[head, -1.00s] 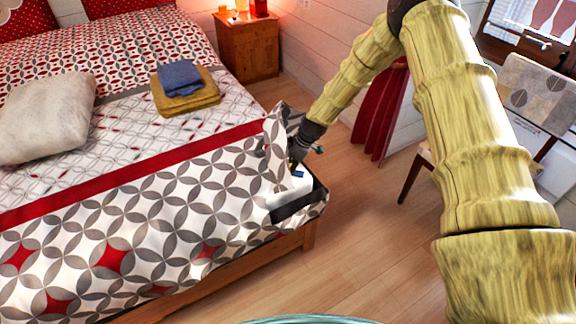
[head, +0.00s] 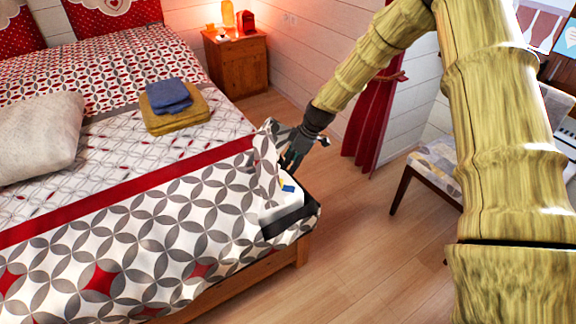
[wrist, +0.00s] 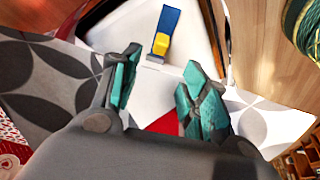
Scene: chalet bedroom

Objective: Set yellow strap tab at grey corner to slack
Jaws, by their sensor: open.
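The yellow tab (wrist: 161,45) sits on a short blue strap (wrist: 169,22) on a white surface at the bed corner, in the wrist view. The tab is near the strap's lower end. In the head view the blue strap (head: 288,188) is a small patch, and the tab is too small to read clearly. A dark grey corner (head: 291,219) edges the white surface (head: 279,212). My gripper (wrist: 161,64) is open and empty, its two teal fingers on either side of the tab's line and apart from it. In the head view my gripper (head: 288,158) hangs above the corner.
The patterned bedcover (head: 150,225) is folded up beside the corner, close to my gripper. Folded towels (head: 178,110) and a pillow (head: 38,130) lie on the bed. A chair (head: 437,165) and red curtain (head: 375,125) stand right. Wooden floor (head: 350,235) is clear beside the bed.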

